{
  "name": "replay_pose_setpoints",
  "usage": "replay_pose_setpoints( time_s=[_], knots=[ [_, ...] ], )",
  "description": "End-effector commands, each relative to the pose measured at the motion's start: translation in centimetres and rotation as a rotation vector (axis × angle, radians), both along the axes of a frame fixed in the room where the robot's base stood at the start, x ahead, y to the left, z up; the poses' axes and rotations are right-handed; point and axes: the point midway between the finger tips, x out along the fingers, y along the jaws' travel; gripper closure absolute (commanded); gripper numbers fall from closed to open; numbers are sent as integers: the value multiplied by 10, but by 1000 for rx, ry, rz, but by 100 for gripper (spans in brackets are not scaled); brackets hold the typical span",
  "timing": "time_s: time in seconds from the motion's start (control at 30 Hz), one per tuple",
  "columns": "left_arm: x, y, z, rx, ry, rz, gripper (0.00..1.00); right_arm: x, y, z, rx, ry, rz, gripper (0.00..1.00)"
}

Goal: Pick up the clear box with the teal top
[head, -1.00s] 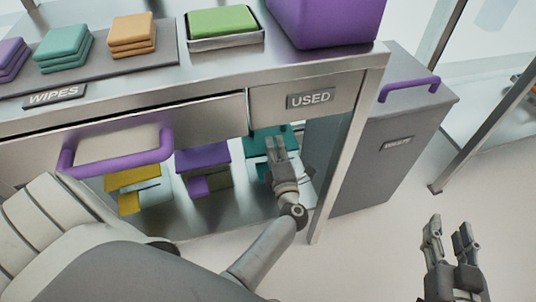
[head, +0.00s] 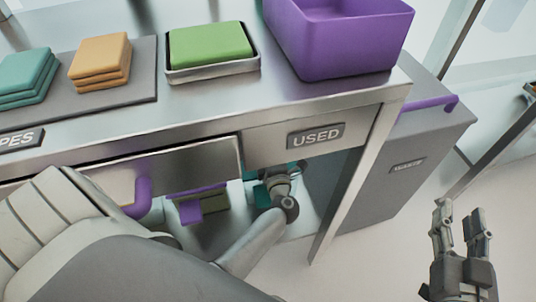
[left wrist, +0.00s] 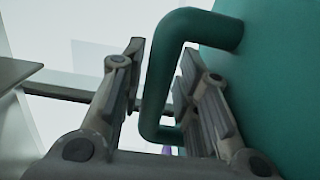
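The box with the teal top (head: 259,192) is on the lower shelf under the table, mostly hidden by the table edge and my left arm. In the left wrist view its teal top (left wrist: 275,85) fills the right side, with a teal loop handle (left wrist: 156,85) sticking out. My left gripper (left wrist: 162,47) is open, with one finger on each side of the handle bar and a gap still showing. In the head view its fingers are hidden under the table. My right gripper (head: 461,208) is open and empty at the lower right, over the floor.
A purple-topped box (head: 190,207) stands left on the shelf. The table front with its USED label (head: 316,136) hangs above my left gripper. A table leg (head: 350,185) and a grey waste bin (head: 400,175) stand at right. A purple bin (head: 340,45) is on top.

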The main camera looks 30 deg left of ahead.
Motion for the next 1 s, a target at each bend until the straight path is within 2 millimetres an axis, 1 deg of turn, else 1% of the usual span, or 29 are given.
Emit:
replay_pose_setpoints(
  time_s=[0.1, 0.33, 1.0],
  knots=[
    [-1, 0, -1, -1, 2, 0, 70, 0, 1, 0, 0, 0, 1, 60],
    [0, 0, -1, -1, 2, 0, 100, -2, 0, -3, -2, 11, 1, 60],
    [0, 0, 2, 0, -1, 0, 100, -3, -2, -8, -10, 29, -2, 60]
  ],
)
